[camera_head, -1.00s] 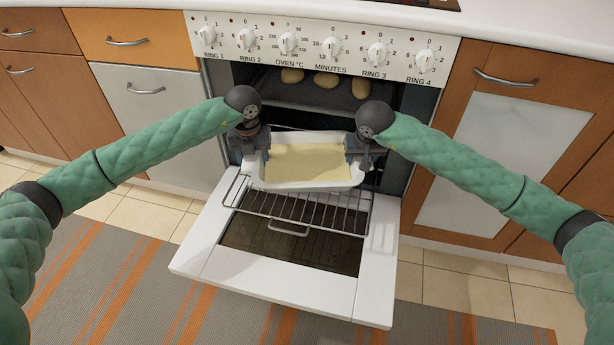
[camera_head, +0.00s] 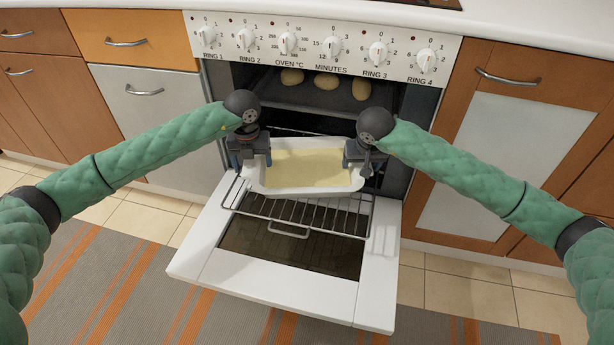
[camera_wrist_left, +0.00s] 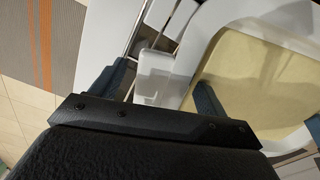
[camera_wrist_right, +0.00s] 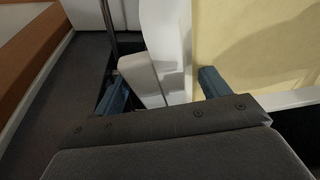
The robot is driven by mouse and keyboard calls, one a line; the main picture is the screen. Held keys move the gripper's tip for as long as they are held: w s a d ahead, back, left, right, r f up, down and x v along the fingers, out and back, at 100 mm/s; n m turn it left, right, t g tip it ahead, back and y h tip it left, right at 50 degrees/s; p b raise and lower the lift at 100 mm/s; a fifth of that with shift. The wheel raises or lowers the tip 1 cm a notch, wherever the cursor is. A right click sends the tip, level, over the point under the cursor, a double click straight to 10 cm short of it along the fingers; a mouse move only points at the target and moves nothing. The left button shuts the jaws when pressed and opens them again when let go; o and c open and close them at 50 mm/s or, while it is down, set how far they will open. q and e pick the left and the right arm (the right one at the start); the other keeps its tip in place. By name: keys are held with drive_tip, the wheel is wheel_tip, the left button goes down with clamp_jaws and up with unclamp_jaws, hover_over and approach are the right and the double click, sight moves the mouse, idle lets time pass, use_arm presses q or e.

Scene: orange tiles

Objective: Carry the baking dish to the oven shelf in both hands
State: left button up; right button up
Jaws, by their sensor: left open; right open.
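The white baking dish (camera_head: 308,191) with a pale yellow filling sits level at the wire oven shelf (camera_head: 290,217), which is pulled out over the lowered door. My left gripper (camera_head: 250,160) is at the dish's left end; in the left wrist view its open fingers (camera_wrist_left: 160,90) stand on either side of the white end handle (camera_wrist_left: 155,75). My right gripper (camera_head: 358,160) is at the right end; in the right wrist view its open fingers (camera_wrist_right: 160,92) straddle the other handle (camera_wrist_right: 142,78). Both grippers are open, not clamped on the handles.
The white oven door (camera_head: 290,285) hangs open below the shelf. A dark tray (camera_head: 310,96) with several potatoes or rolls lies above the dish inside the oven. Knobs (camera_head: 333,46) line the panel above. Cabinets flank the oven on both sides.

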use_arm(q)
wheel_tip(320, 180, up, 6)
drive_tip(key=shift+f, duration=0.1)
drive_tip(key=shift+r, duration=0.5)
use_arm(e)
drive_tip(key=shift+s+r, duration=0.1)
drive_tip(key=shift+r, duration=0.15)
drive_tip(key=v, duration=1.1)
drive_tip(key=shift+r, duration=0.25)
drive_tip(key=shift+s, duration=0.15)
